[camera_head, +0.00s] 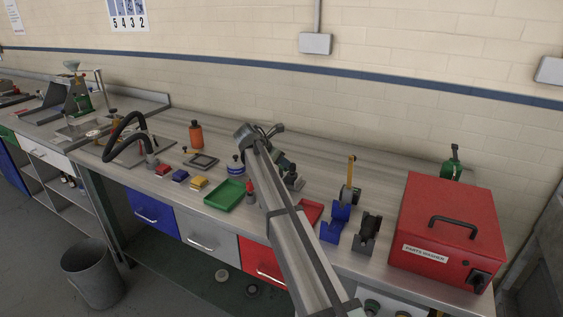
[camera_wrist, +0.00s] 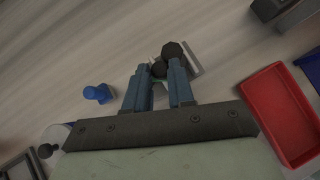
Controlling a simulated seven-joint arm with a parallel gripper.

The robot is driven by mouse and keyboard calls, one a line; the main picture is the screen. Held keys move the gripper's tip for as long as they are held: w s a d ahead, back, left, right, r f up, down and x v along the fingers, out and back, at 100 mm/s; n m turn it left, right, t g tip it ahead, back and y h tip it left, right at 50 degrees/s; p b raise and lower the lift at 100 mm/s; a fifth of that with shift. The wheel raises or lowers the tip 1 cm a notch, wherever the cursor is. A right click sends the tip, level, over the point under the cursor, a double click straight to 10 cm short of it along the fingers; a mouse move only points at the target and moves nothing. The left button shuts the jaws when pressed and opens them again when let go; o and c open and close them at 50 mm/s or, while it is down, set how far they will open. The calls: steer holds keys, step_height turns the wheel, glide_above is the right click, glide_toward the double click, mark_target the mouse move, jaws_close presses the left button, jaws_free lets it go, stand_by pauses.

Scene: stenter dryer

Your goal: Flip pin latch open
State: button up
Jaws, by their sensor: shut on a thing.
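My gripper (camera_wrist: 159,69) points down at the bench in the wrist view, its two blue-grey fingers closed around a small dark knob (camera_wrist: 158,70). The knob sits beside a larger dark rounded part (camera_wrist: 173,50) on a small light metal plate (camera_wrist: 194,62); I take this as the pin latch. A bit of green shows between the fingers, and the fingers hide part of the latch. In the head view my arm crosses the bench and largely hides the gripper; a small grey metal fixture (camera_head: 294,182) shows just right of it. I cannot tell the pin's exact position.
A red tray (camera_wrist: 280,115) lies right of the fingers in the wrist view, and a small blue object (camera_wrist: 98,93) stands left. In the head view, a green tray (camera_head: 224,196) lies left of my arm; blue stands (camera_head: 335,222) and a red parts washer (camera_head: 447,238) are right.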

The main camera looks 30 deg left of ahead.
jaws_close()
steer(key=shift+a, duration=0.1)
steer(key=shift+s+a+m+g+h, duration=0.1)
steer(key=shift+a+m+g+h, duration=0.55)
steer(key=shift+m, duration=0.8)
steer(key=shift+s+a+m+g+h, duration=0.1)
steer(key=shift+a+m+g+h, duration=0.1)
steer(key=shift+m+g+h, duration=1.05)
steer(key=shift+a+m+g+h, duration=0.45)
steer(key=shift+m+g+h, duration=0.05)
steer(key=shift+m, duration=1.2)
steer(key=o, duration=0.6)
jaws_free()
steer(key=shift+o, duration=0.2)
